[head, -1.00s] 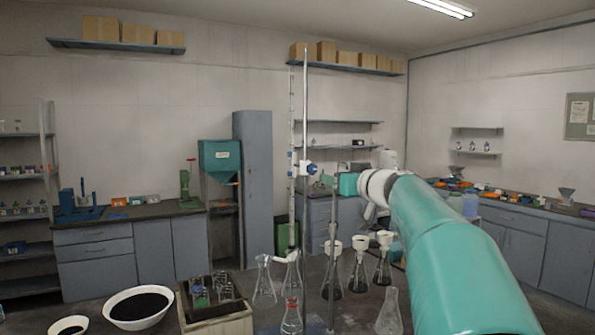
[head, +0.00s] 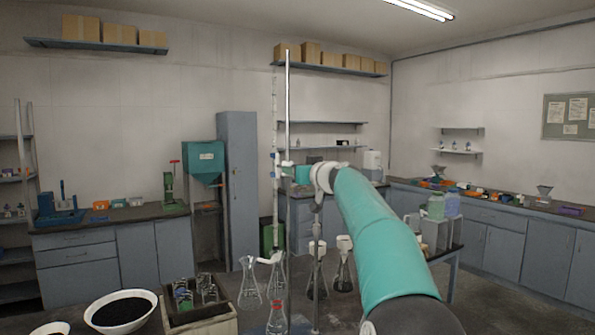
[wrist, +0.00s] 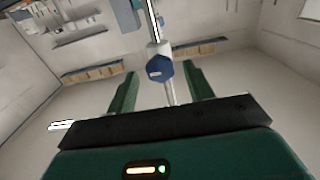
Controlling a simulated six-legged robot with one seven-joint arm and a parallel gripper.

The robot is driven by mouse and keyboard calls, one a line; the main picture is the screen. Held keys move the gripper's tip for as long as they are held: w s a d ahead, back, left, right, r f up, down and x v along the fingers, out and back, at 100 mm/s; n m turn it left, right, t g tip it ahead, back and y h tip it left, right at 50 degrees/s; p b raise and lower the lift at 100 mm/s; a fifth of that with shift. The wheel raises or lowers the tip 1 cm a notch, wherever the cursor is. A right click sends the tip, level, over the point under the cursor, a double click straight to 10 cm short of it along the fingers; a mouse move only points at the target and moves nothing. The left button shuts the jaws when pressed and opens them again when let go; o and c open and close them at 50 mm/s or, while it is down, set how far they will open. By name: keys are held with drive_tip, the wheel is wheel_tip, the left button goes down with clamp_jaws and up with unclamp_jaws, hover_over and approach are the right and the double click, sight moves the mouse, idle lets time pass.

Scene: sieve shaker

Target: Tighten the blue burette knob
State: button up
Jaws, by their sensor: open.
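The blue burette knob (wrist: 159,71) is a faceted blue piece with a pale oval mark, in the middle of the wrist view, in front of the pale upright stand rod. My gripper (wrist: 163,76) is open, with one green finger on each side of the knob and visible gaps on both sides. How deep the knob lies between the fingers I cannot tell. In the head view my gripper (head: 291,170) is at the stand rod (head: 288,100), beside the burette (head: 275,190), and I cannot make out the knob there.
Several glass flasks stand below, including a conical one (head: 249,284) and a funnel-topped one (head: 344,268). A white bowl of black grains (head: 122,312) and a wooden box (head: 200,318) are at the lower left. Side benches line the walls.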

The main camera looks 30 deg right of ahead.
drive_tip(key=shift+w, duration=0.45)
drive_tip(key=c, duration=0.9)
drive_tip(key=shift+c, duration=0.2)
drive_tip(key=shift+m, duration=0.4)
drive_tip(key=shift+s+d+f+m, duration=0.1)
drive_tip(key=shift+f+m, duration=0.05)
drive_tip(key=shift+m, duration=4.15)
drive_tip(key=shift+d+f+m, duration=0.1)
drive_tip(key=shift+f+m, duration=0.05)
drive_tip(key=shift+m, duration=4.15)
